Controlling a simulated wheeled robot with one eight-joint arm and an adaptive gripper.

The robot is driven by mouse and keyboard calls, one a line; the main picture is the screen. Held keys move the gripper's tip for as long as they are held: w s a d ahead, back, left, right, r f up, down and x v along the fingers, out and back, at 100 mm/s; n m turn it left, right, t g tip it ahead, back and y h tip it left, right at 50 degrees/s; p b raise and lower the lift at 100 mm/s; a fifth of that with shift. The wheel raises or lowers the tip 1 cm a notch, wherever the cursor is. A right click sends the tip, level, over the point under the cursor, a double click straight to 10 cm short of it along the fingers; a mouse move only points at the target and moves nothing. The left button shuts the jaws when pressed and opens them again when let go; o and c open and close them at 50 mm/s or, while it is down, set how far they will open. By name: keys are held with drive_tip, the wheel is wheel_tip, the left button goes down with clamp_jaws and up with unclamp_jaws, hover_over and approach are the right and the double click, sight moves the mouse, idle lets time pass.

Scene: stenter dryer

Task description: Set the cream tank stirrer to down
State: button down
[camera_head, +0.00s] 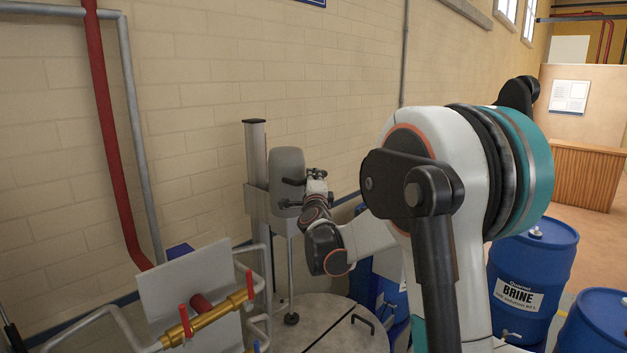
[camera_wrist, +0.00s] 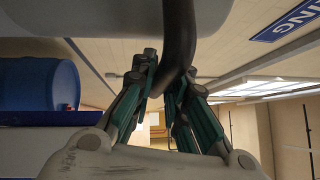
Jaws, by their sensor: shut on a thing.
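The tank stirrer has a rounded grey head (camera_head: 287,166) on an upright metal column (camera_head: 256,150) by the wall. A thin shaft (camera_head: 291,265) runs down from it to a dark end piece (camera_head: 291,319). That end shows against the pale round tank top (camera_head: 320,312); I cannot tell whether it touches. My gripper (camera_head: 302,181) is at the right side of the head, at its dark handle (camera_head: 291,182). In the wrist view, my gripper (camera_wrist: 166,80) is shut on the curved dark handle (camera_wrist: 179,32), below the grey head (camera_wrist: 90,14).
A pipe stand with red-handled brass valves (camera_head: 210,316) is at the front left. Blue brine drums (camera_head: 533,270) stand at the right. The brick wall (camera_head: 200,110) is close behind the stirrer. Open floor shows at the far right.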

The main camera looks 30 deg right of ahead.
wheel_tip(320, 180, down, 30)
drive_tip(key=b, duration=2.2)
drive_tip(key=shift+f+b, duration=0.2)
drive_tip(key=shift+b, duration=0.1)
drive_tip(key=shift+s+a, duration=0.1)
drive_tip(key=shift+s, duration=0.05)
drive_tip(key=c, duration=1.6)
unclamp_jaws()
drive_tip(key=shift+f, duration=0.15)
drive_tip(key=shift+o, duration=0.2)
drive_tip(key=v, duration=1.1)
drive_tip(key=shift+s, duration=0.4)
drive_tip(key=shift+a, duration=0.15)
